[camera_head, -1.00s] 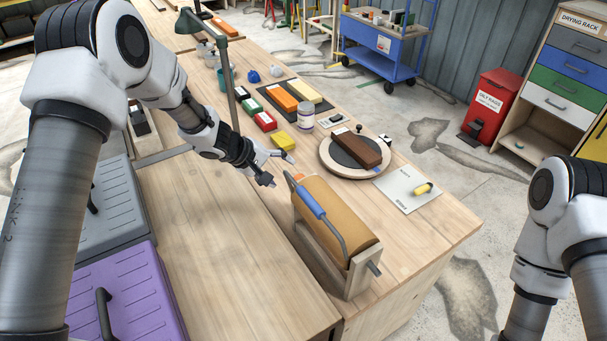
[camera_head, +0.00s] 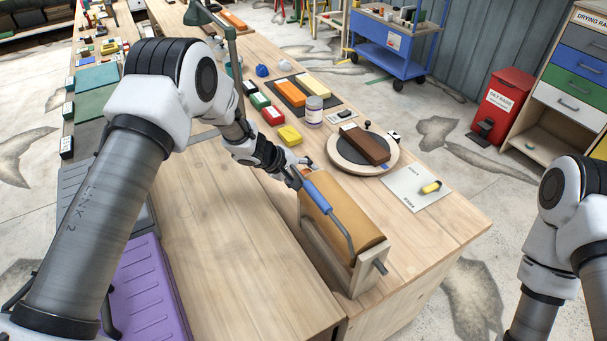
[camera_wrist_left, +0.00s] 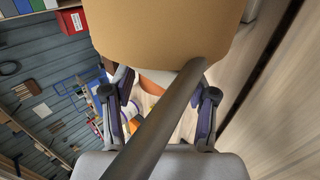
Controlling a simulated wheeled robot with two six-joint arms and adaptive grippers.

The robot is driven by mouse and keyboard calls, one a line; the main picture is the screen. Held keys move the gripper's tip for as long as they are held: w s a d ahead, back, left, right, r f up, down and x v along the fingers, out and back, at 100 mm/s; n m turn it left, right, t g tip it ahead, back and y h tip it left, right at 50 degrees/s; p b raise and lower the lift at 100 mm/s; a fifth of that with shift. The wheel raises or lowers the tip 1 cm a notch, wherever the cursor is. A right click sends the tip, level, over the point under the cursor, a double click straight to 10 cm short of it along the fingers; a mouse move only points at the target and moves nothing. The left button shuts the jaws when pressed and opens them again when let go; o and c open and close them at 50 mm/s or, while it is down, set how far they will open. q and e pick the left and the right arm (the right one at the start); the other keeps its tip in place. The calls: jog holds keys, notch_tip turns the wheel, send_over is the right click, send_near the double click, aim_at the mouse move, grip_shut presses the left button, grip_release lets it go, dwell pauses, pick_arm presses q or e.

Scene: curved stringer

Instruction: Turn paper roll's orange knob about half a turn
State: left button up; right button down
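The tan paper roll (camera_head: 345,217) sits in a wooden stand near the table's front edge; it also fills the top of the left wrist view (camera_wrist_left: 160,32). A bar with a blue grip (camera_head: 317,196) crosses over it. My left gripper (camera_head: 300,170) is at the roll's far-left end and hides the orange knob in the head view. In the left wrist view, the orange knob (camera_wrist_left: 153,80) shows partly between my open, separated fingers (camera_wrist_left: 160,105). The grey bar crosses in front of it, so finger contact is unclear. My right gripper is out of view.
A round turntable with a brown block (camera_head: 365,145) stands behind the roll. A white sheet with a yellow tool (camera_head: 431,187) lies to its right. A yellow block (camera_head: 290,135) and a jar (camera_head: 314,112) are beyond the gripper. The table left of the roll is clear.

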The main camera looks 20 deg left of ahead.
pick_arm(q)
jog(key=c, duration=0.6)
jog(key=shift+s+f, duration=0.1)
jog(key=shift+f+t+h+b, duration=0.1)
jog(key=shift+t+h+b, duration=0.3)
jog(key=shift+b, duration=0.15)
jog(key=t+h+b, duration=0.2)
jog(key=b, duration=0.1)
jog(key=shift+s+a+f, duration=0.1)
jog(key=shift+f, duration=0.2)
jog(key=shift+t+h+b, duration=0.7)
jog(key=shift+b, duration=0.45)
jog(key=shift+r+t+h+b, duration=0.1)
jog(key=shift+t+h+b, duration=0.2)
jog(key=shift+b, duration=0.25)
